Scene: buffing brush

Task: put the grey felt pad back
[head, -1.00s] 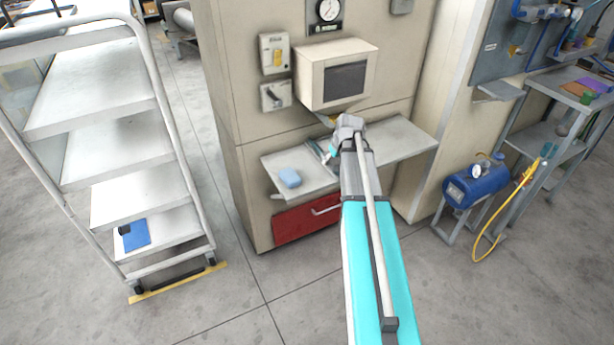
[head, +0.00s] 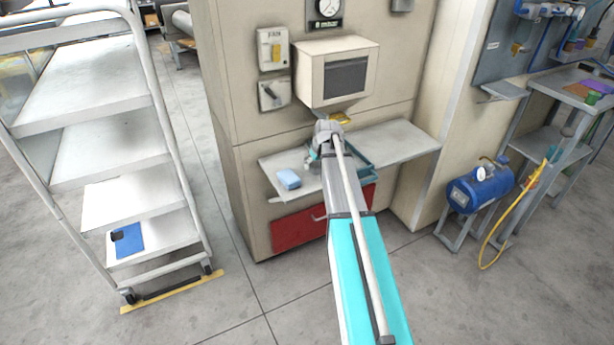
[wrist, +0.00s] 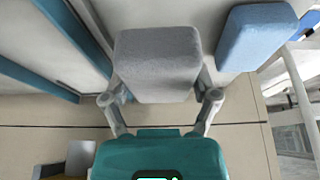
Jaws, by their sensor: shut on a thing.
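The grey felt pad (wrist: 158,62) is a thick grey block in the wrist view. My gripper (wrist: 160,92) is shut on it, with one finger at each side. In the head view my arm's end is over the shelf, and my arm hides the pad and fingers there. A teal-rimmed tray (head: 362,163) sits on the shelf, partly behind my arm. Its teal rim also shows at the left of the wrist view (wrist: 78,38), apart from the pad.
A light blue block (head: 289,179) lies on the grey shelf (head: 405,142) left of my gripper. It shows right of the pad in the wrist view (wrist: 254,38). A beige box (head: 338,75) juts out above the shelf. The shelf's right part is clear. Steps (head: 95,145) stand left.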

